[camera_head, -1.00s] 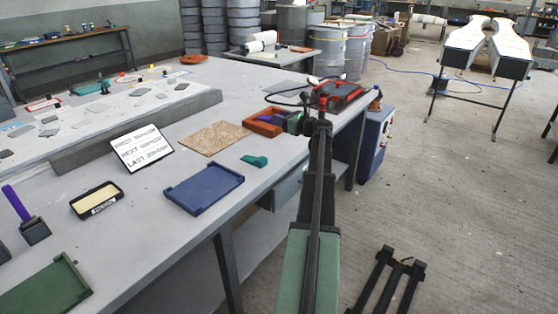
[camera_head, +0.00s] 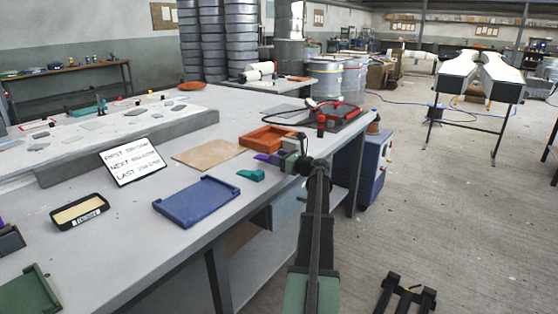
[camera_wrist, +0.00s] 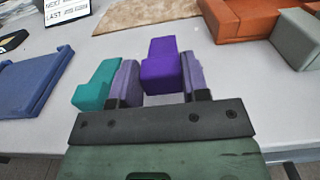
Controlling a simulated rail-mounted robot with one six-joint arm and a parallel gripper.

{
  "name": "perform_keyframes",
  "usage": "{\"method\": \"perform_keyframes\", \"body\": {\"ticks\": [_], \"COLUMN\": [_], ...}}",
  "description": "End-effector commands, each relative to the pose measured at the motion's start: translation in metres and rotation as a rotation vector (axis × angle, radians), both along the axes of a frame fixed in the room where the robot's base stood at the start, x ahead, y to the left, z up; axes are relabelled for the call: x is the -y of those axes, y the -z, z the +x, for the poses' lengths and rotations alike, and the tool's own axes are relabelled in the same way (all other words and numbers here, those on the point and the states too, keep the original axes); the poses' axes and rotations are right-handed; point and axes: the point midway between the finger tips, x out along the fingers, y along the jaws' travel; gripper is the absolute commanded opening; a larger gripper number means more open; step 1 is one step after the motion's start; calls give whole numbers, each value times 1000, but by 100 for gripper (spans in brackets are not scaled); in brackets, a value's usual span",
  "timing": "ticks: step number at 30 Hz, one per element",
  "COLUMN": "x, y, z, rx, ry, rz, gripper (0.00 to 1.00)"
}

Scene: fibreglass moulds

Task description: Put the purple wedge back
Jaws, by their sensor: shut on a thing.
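The purple wedge (camera_wrist: 161,65) is between the fingers of my gripper (camera_wrist: 160,80), which is shut on it. In the head view the purple wedge (camera_head: 265,157) shows at my gripper (camera_head: 276,158), between the orange tray and the teal wedge. The orange tray (camera_head: 254,138) lies just behind it and looks empty; it also shows at the top right of the wrist view (camera_wrist: 250,30). The teal wedge (camera_head: 250,175) lies on the table left of my gripper, close beside the left finger in the wrist view (camera_wrist: 97,90). Any gap under the purple wedge is unclear.
A blue tray (camera_head: 197,202) lies to the left, a green tray (camera_head: 28,292) at the near left. A sign (camera_head: 137,161) with partly readable lines stands behind a small black-rimmed tray (camera_head: 57,222). A brown board (camera_head: 208,155) lies behind. A grey block (camera_wrist: 300,38) is at right.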

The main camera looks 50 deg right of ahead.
Motion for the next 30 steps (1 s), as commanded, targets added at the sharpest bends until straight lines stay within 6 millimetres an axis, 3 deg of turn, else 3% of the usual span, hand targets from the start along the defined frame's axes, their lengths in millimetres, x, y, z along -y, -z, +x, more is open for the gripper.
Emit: {"method": "perform_keyframes", "body": {"ticks": [10,11,16,23,28,30], "x": [0,0,-1,-1,-1,-2], "y": [9,9,9,9,-11,-3], "z": [0,0,0,0,-1,-20], "rx": [-1,-1,-2,-3,-3,-2], "ry": [0,0,-1,-1,-1,2], "rz": [0,0,-1,-1,-1,-1], "gripper": [19,43,67,67,67,67]}}
